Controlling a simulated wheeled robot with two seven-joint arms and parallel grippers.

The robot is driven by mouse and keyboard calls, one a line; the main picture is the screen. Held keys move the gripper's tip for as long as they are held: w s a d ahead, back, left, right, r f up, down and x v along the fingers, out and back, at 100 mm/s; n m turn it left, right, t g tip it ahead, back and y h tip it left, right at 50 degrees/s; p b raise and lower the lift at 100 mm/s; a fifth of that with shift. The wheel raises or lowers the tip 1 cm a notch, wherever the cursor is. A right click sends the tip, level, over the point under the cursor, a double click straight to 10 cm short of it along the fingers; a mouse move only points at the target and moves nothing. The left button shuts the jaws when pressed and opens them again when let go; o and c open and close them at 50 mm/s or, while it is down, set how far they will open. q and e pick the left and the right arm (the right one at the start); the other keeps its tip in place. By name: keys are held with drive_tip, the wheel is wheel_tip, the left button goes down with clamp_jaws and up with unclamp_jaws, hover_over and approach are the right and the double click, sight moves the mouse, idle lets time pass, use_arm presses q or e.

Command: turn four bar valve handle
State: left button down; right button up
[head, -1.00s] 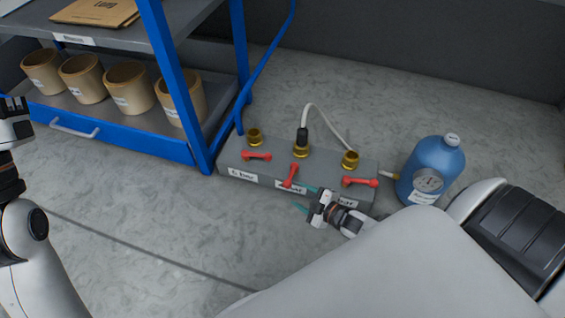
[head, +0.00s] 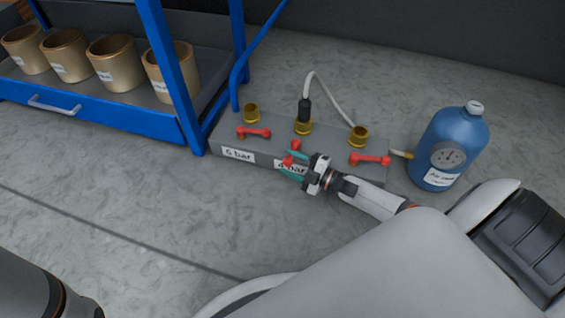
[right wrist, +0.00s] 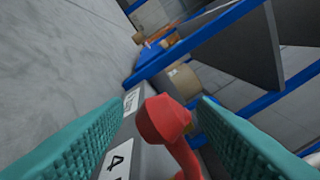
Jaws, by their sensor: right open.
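A grey manifold block (head: 225,135) on the floor carries three red valve handles. The middle, four bar handle (head: 296,145) is above the "4 bar" label (head: 290,168); its near end lies between the teal fingers of my right gripper (head: 289,165). That gripper is open, and part of the handle is hidden behind it. In the right wrist view the red handle (right wrist: 165,120) shows between the two fingers, with a gap at least on the left; contact on the right is unclear. My left gripper is out of view.
The left red handle (head: 253,132) is above "6 bar"; the right red handle (head: 370,159) is close to my right wrist. A white hose (head: 335,95) rises from the middle brass fitting. A blue bottle (head: 455,140) with a gauge stands right; a blue shelf (head: 130,125) with pots stands left.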

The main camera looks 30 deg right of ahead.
drive_tip(key=shift+b+x, duration=0.45)
drive_tip(key=shift+x, duration=1.15)
drive_tip(key=shift+c, duration=0.2)
clamp_jaws()
drive_tip(key=shift+s, duration=0.1)
